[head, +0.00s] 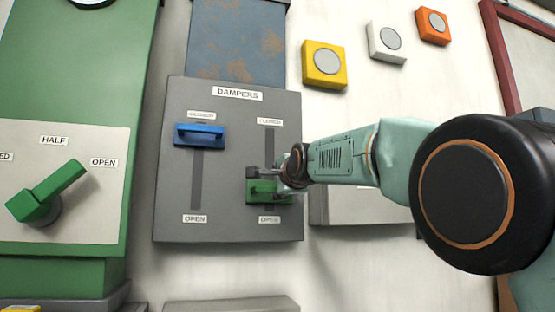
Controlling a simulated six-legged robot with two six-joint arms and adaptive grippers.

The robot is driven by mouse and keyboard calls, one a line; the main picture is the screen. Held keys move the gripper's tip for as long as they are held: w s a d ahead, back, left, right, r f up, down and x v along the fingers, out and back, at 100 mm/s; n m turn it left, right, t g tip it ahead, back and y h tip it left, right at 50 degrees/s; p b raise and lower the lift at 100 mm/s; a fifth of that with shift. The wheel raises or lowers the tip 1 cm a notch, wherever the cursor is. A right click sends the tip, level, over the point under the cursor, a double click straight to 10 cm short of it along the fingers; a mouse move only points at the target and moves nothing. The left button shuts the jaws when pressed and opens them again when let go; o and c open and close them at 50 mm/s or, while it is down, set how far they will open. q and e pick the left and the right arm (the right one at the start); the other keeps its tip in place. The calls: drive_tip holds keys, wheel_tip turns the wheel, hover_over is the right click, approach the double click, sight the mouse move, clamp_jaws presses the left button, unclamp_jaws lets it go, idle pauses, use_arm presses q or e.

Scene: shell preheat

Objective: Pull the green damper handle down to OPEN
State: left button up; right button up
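The green damper handle (258,196) sits low in the right slot of the grey DAMPERS panel (228,160), just above the OPEN label (269,219). The CLOSED label (269,121) is at the top of that slot. My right gripper (266,178) comes in from the right and is at the green handle, its dark fingers over the handle's upper part. The fingers overlap the handle in this view, so I cannot tell whether they are closed on it. My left gripper is not in view.
A blue damper handle (200,135) sits at the top of the left slot. A green lever (48,190) on a pale plate points up toward OPEN at far left. Yellow (309,78), white (376,54) and orange (424,36) button boxes are on the wall above my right arm.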

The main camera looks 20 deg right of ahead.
drive_tip(key=shift+r, duration=3.3)
drive_tip(key=shift+s+r, duration=0.1)
drive_tip(key=s+b, duration=0.8)
drive_tip(key=s, duration=0.1)
drive_tip(key=shift+d+f+b, duration=0.2)
drive_tip(key=shift+f+b, duration=0.05)
drive_tip(key=shift+b, duration=0.05)
